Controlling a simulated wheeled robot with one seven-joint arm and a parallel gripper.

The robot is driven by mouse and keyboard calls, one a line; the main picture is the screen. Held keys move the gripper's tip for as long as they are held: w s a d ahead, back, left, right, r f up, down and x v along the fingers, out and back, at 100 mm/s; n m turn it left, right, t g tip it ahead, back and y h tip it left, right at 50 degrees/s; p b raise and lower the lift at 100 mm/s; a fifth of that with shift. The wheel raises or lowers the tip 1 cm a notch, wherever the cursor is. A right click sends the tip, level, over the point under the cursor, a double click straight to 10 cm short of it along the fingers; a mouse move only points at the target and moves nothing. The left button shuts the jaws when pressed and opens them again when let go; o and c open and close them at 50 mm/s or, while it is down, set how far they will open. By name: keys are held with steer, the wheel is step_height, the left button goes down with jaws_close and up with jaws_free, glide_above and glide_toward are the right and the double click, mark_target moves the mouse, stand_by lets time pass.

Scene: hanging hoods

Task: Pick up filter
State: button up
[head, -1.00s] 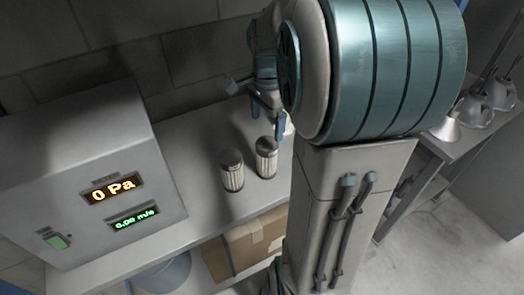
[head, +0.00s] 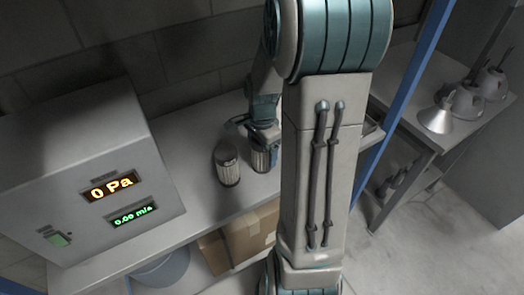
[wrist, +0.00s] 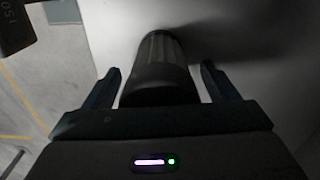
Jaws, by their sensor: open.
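Two small cylindrical filters with dark caps and pale ribbed sides stand upright on the grey bench. The left filter (head: 228,170) is in full view. The right filter (head: 260,161) is partly covered by my gripper (head: 263,150), which reaches down over it. In the wrist view, a dark filter (wrist: 158,82) lies between the two open fingers of my gripper (wrist: 162,80), with a visible gap on both sides. The fingers do not appear to touch it.
A grey control box (head: 85,185) with a 0 Pa display stands at the left of the bench (head: 195,195). A cardboard box (head: 250,232) and a bucket (head: 165,272) are below. Metal hoods (head: 437,118) sit on a table at the right, behind a blue post (head: 405,100).

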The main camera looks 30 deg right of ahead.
steer(key=c, duration=1.2)
steer(key=shift+w+r, duration=0.1)
steer(key=shift+r, duration=0.35)
steer(key=r, duration=0.2)
steer(key=r+b, duration=0.1)
steer(key=shift+d+r, duration=0.3)
steer(key=s+d+r, duration=0.2)
steer(key=d, duration=0.1)
steer(key=s+d+r+b, duration=0.1)
steer(key=s+d+r, duration=0.1)
steer(key=d, duration=0.1)
steer(key=s+d+r, duration=0.2)
steer(key=d, duration=0.1)
steer(key=shift+d+r, duration=0.25)
steer(key=shift+d, duration=0.05)
